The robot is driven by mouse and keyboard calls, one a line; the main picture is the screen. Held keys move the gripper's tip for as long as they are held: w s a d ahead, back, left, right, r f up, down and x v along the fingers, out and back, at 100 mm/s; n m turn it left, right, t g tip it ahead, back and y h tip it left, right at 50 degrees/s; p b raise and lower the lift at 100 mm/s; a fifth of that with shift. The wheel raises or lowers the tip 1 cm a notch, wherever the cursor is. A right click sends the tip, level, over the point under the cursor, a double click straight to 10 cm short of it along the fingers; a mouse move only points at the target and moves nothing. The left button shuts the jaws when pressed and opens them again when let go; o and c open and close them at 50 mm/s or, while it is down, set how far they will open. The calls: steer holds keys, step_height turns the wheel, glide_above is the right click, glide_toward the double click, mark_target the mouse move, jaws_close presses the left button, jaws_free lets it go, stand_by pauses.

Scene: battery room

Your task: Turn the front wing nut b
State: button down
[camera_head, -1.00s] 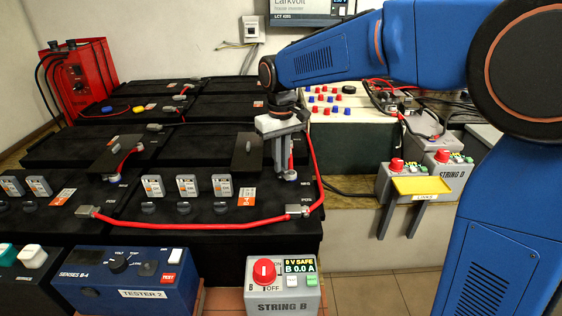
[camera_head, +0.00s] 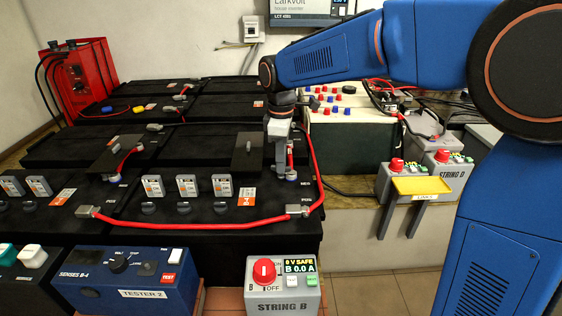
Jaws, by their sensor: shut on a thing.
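The wing's angle cannot be seen.
A red cable (camera_head: 200,225) loops along the front and right. The String B box (camera_head: 284,285) reads "0 V SAFE" and "B 0.0 A". Tester 2 (camera_head: 125,280) stands at the front left.

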steer(key=shift+n, duration=0.8)
steer(key=c, duration=1.8)
jaws_free()
steer(key=shift+c, duration=0.2)
steer(key=shift+r, duration=0.1)
step_height(320, 180, up, 17)
steer(key=shift+r, duration=0.15)
